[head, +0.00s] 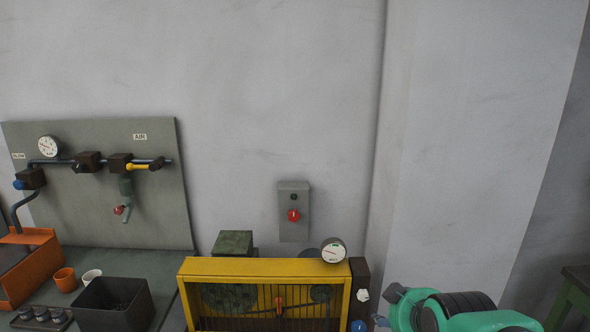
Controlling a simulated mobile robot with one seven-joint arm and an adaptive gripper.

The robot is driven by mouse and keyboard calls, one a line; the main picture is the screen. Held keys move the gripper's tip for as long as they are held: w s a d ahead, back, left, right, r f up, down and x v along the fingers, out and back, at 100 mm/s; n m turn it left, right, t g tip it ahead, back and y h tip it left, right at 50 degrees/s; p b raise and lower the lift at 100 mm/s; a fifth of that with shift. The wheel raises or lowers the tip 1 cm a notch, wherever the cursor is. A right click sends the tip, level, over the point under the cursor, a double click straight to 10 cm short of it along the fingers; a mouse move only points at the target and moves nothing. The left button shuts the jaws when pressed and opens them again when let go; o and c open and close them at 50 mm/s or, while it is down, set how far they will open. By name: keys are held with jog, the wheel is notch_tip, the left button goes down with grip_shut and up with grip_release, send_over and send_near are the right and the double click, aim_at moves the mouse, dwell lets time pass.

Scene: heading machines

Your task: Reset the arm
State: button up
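My teal and black arm (455,308) enters at the bottom right, just right of the yellow-framed machine. Small grey parts at its left end look like part of my gripper (388,306). They are cut by the bottom edge, and I cannot tell whether the gripper is open or shut. I see nothing clearly held.
The yellow guard (215,266) carries a gauge (333,250). A grey box with a red button (293,215) is on the wall. At left are an air panel (90,200), a dark bin (113,304), cups and an orange holder (30,262). A green stand (572,296) is far right.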

jog(key=s+r+m+g, duration=0.1)
jog(key=s+r, duration=0.1)
jog(key=s, duration=0.7)
jog(key=s+r+m+g, duration=0.1)
jog(key=s+r+g, duration=0.1)
jog(key=s, duration=0.6)
jog(key=shift+s+a+r+m, duration=0.15)
jog(key=shift+s+a+m, duration=0.2)
jog(key=shift+s+m, duration=0.05)
